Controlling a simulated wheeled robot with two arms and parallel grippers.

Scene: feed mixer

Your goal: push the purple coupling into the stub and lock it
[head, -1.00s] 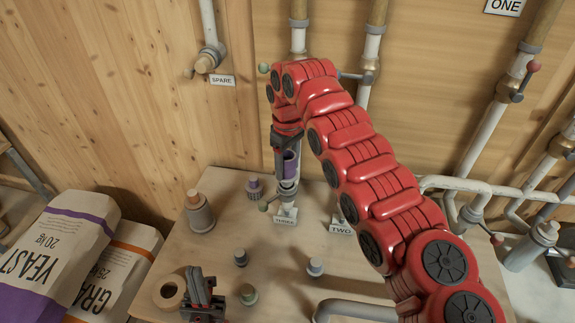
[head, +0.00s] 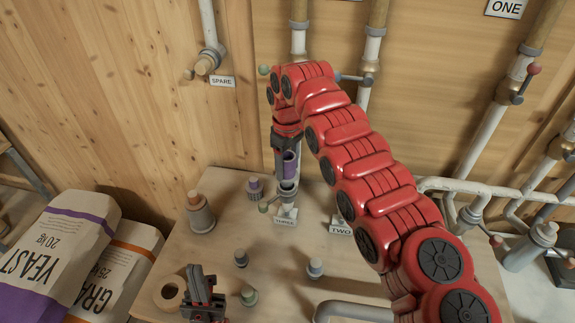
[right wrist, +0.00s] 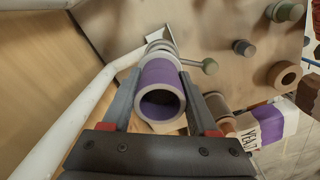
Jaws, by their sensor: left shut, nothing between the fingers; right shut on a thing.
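The purple coupling (head: 290,163) is a short tube with a pale rim. It stands roughly in line over the grey stub (head: 287,190) labelled THREE. In the right wrist view the coupling (right wrist: 161,78) shows its open end between my fingers, with the stub (right wrist: 159,50) directly behind it. I cannot tell how deep it sits in the stub. My right gripper (right wrist: 162,101) is shut on the coupling. My left gripper (head: 205,290) is shut and empty, low over the table front.
A TWO label (head: 341,231) stands right of stub THREE. Pipes run up the wall behind; feed sacks (head: 60,250) stand at left.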

